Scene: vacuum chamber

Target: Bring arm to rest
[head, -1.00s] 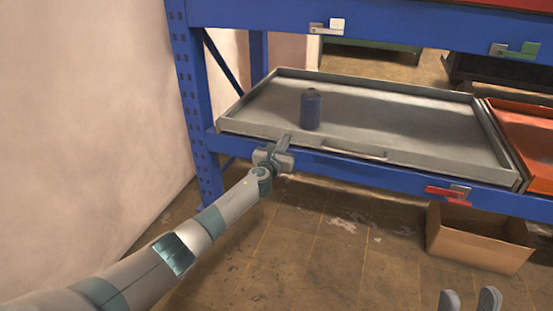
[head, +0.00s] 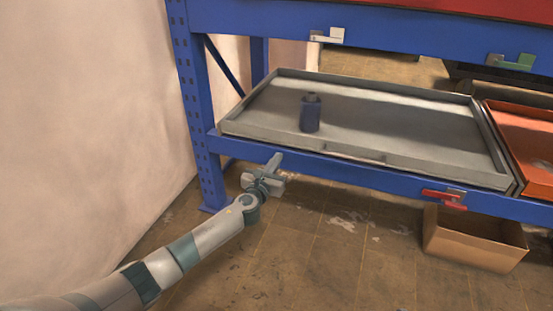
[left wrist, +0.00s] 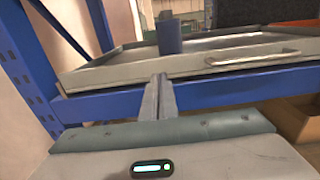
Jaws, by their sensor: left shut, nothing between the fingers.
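My left arm comes in from the lower left in the head view. Its gripper (head: 276,160) is just in front of the shelf's blue front beam, below the tray's near edge. The fingers are together with nothing between them, and they also show closed in the left wrist view (left wrist: 158,97). A dark blue bottle (head: 310,113) stands upright in the grey tray (head: 420,163), apart from the gripper. Its lower part shows in the left wrist view (left wrist: 169,36). My right gripper is not in view.
The blue rack (head: 195,95) has an upright post beside a pale wall (head: 90,120). An orange tray (head: 525,140) sits right of the grey one. A cardboard box (head: 470,240) is on the floor at the right. The floor in front of the rack is mostly clear.

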